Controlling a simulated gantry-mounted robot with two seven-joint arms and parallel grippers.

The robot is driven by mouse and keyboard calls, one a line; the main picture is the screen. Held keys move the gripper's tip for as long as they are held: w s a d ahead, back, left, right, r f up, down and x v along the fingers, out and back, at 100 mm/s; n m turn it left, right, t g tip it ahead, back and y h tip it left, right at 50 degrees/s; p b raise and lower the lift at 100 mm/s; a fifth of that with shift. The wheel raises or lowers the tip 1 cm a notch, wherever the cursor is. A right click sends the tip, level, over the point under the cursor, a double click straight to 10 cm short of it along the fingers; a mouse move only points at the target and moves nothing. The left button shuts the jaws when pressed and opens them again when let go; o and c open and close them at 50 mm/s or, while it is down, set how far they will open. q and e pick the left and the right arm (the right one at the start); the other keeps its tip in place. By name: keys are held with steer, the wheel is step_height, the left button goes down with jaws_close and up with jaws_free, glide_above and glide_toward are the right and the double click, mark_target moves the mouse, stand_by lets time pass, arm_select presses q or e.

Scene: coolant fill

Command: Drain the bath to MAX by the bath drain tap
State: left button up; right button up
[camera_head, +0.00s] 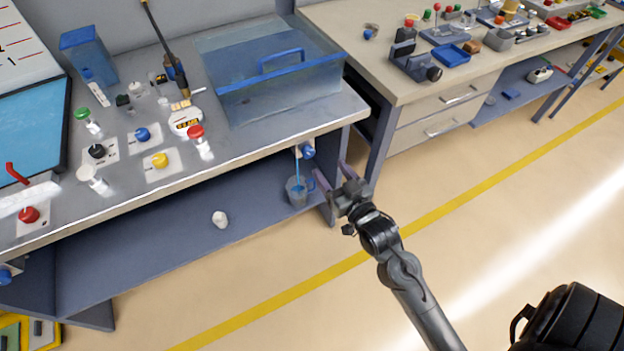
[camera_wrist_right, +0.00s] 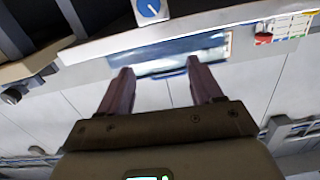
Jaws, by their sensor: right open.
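The clear bath (camera_head: 285,90) with blue rim and handle stands on the left bench. Its MAX mark and exact level cannot be read. The blue drain tap (camera_head: 308,151) sits at the bench's front edge, below the bath. A thin blue stream (camera_head: 297,168) runs down beside it into a clear jug (camera_head: 298,192) on the lower shelf. My right gripper (camera_head: 334,175) is open and empty, just right of the jug and below the tap, apart from the tap. In the right wrist view, a blue round knob (camera_wrist_right: 150,8) lies beyond the open fingers (camera_wrist_right: 162,80). My left gripper is not in view.
A second bench (camera_head: 385,85) stands at right.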

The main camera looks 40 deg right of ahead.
steer(key=b, duration=0.5)
glide_toward(310, 155)
steer(key=s, duration=0.2)
steer(key=w+b, duration=0.1)
steer(key=w, duration=0.2)
steer(key=w+d+b, duration=0.1)
steer(key=w, duration=0.2)
steer(key=w+b, duration=0.2)
steer(key=w, duration=0.1)
steer(key=shift+w+d+f, duration=0.2)
steer(key=shift+w+f, duration=0.1)
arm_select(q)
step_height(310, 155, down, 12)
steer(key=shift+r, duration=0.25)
arm_select(e)
steer(key=shift+w+d, duration=0.15)
steer(key=shift+w, duration=0.55)
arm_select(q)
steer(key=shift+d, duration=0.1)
